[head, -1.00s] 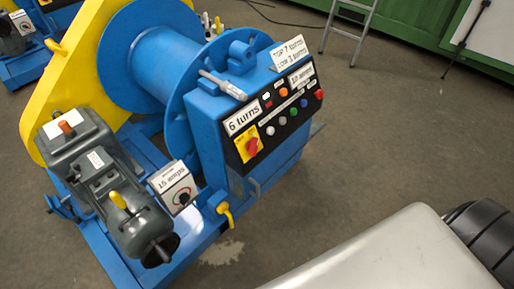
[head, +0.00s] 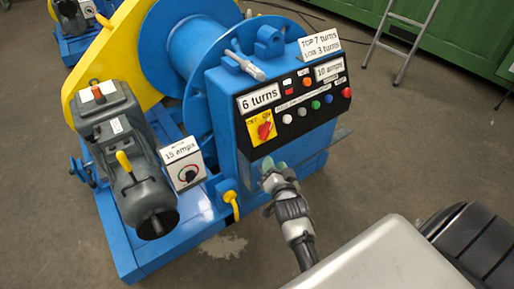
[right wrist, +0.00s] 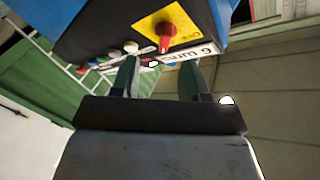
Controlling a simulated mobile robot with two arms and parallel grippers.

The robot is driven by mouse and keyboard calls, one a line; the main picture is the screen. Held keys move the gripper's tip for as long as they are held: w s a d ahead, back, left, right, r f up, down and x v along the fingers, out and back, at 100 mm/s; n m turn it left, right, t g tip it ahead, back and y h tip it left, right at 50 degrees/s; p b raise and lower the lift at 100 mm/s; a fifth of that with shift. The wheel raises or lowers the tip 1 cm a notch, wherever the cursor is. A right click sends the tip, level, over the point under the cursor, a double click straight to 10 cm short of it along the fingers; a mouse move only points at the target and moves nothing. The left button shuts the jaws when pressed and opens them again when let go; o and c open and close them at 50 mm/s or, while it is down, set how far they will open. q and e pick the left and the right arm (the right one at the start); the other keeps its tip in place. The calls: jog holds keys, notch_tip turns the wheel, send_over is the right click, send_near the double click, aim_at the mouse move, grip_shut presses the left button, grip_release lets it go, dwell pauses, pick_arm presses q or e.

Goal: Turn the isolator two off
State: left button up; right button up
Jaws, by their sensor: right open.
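A red rotary isolator handle (head: 265,130) sits on a yellow plate at the left end of the black panel on the blue control box. No number shows on it, so I cannot tell whether it is isolator two. In the right wrist view the handle (right wrist: 165,42) is upside down, beyond the fingertips, with "OFF" lettering beside it. My right gripper (head: 272,172) is below the panel in the head view, apart from the handle. Its two fingers (right wrist: 158,75) are spread, with nothing between them. My left gripper is not in view.
Coloured buttons (head: 315,104) and a "6 turns" label (head: 260,97) are close to the handle. A small "15 amps" box (head: 183,163) and grey motor (head: 135,170) stand to the left. A ladder (head: 400,40) stands behind.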

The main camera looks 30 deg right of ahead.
aim_at(268, 134)
jog(key=shift+m, duration=0.3)
jog(key=w+d, duration=0.1)
jog(key=w, duration=0.2)
jog(key=w+d+r, duration=0.1)
jog(key=w, duration=0.2)
jog(key=w+d+r+b, duration=0.1)
jog(key=w, duration=0.2)
jog(key=shift+w+d, duration=0.3)
jog(key=shift+d, duration=0.1)
jog(key=shift+w+d, duration=0.15)
jog(key=shift+w, duration=0.3)
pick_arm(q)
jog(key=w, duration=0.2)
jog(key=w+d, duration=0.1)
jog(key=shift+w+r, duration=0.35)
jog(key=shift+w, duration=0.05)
pick_arm(e)
grip_shut()
